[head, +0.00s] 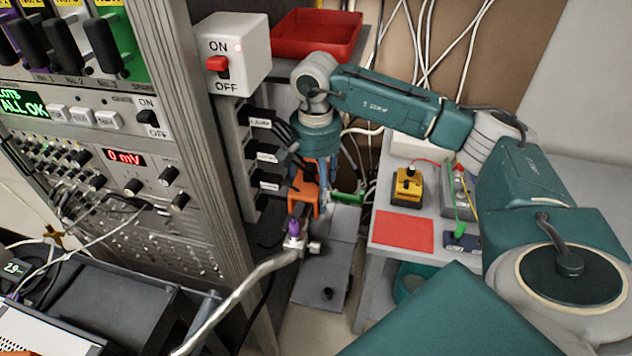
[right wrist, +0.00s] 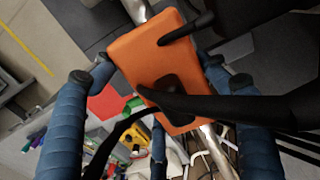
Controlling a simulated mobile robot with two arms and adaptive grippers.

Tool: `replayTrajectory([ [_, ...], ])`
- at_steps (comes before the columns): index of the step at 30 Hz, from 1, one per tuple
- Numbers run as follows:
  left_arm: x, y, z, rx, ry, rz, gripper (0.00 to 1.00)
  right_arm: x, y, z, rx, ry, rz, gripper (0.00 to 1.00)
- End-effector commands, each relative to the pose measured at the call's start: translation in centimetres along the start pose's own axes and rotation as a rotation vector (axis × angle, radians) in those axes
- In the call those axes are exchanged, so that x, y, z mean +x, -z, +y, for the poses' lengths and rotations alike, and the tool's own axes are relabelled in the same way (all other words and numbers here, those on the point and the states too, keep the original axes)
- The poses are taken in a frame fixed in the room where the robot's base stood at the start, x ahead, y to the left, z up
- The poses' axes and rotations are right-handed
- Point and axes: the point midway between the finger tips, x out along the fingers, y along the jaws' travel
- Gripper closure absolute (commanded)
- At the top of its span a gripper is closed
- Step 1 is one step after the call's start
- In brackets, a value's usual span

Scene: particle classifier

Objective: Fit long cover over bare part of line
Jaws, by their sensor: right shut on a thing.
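The long cover looks to be the orange block (head: 302,190), upright in the middle of the head view. It also shows large in the right wrist view (right wrist: 145,55). My right gripper (head: 318,175) reaches it from above and is shut on it, with blue fingers on both sides. The line is a silvery tube (head: 245,285) rising from the lower left to a fitting with a purple part (head: 293,228) just below the cover. In the right wrist view, silvery tube (right wrist: 137,10) shows beyond the cover's ends. I cannot tell whether the cover is around it or in front. My left gripper is out of view.
A rack with black plugs (head: 262,152) and an ON/OFF switch box (head: 240,55) stands close left of my right gripper. Black cables cross close to the wrist camera. A bench with a red mat (head: 403,232) and yellow box (head: 408,188) stands right.

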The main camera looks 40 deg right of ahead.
Motion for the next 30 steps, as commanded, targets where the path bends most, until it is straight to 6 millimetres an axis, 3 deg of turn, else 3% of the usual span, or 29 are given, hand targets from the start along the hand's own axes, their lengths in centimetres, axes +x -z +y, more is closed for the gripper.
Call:
replayTrajectory([
  [15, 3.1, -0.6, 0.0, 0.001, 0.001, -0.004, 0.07, 3.8, 0.0, -0.1, -0.002, 0.001, 0.000, 0.57],
  [29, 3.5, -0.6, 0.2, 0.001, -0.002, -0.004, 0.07, 4.3, -0.1, -0.1, -0.002, 0.001, 0.000, 0.57],
  [30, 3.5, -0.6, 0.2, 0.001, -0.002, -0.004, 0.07, 4.3, -0.1, -0.1, -0.002, 0.001, 0.000, 0.22],
])
